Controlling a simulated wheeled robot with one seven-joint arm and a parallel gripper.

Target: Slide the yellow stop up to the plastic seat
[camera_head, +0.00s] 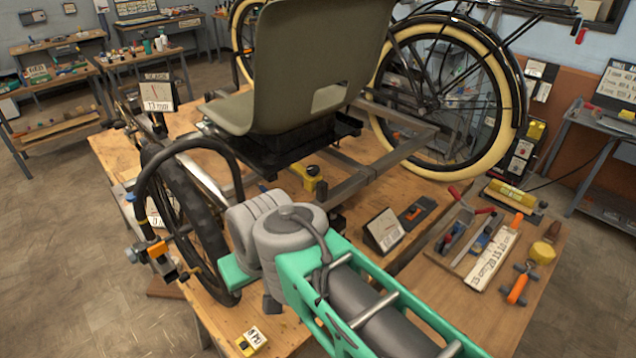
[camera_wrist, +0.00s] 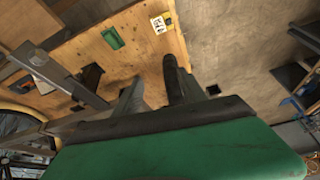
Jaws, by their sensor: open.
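The olive plastic seat (camera_head: 315,75) stands on a black mount over the trike frame in the head view. The yellow stop (camera_head: 312,172), with a dark knob or block beside it, sits at a grey frame tube (camera_head: 365,178) below and in front of the seat. A visible gap separates it from the seat. My gripper (camera_wrist: 153,82) shows in the wrist view with its two dark fingers apart and nothing between them. In the head view my grey wrist and green arm hide the fingers. I cannot make out the stop in the wrist view.
A black-tyred wheel (camera_head: 185,220) stands left of my wrist, and a cream-tyred wheel (camera_head: 450,95) at the right. A small yellow labelled block (camera_head: 252,340) lies on the wooden table; it also shows in the wrist view (camera_wrist: 160,22). Tools lie on a board (camera_head: 480,300) at right.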

